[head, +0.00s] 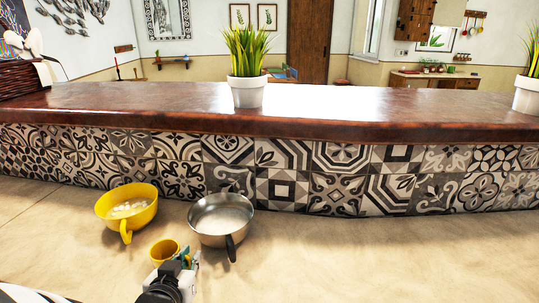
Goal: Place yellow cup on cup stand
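A small yellow cup (163,247) is at the lower left of the head view, its open rim facing up. My gripper (186,260), with teal finger parts, is right at the cup's near right side and overlaps it in the picture. The cup's lower part is hidden behind the gripper, and I cannot tell whether the fingers are closed on it or whether it is off the counter. A larger yellow bowl-like vessel (112,210) with a handle stands behind it to the left and has pale pieces inside. I do not see a clear cup stand.
A metal pan (207,232) with a dark handle sits just behind and right of my gripper. A patterned tile wall (283,180) with a brown ledge (370,104) bounds the beige counter (390,255) at the back. The counter's right side is clear. A potted plant (247,90) stands on the ledge.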

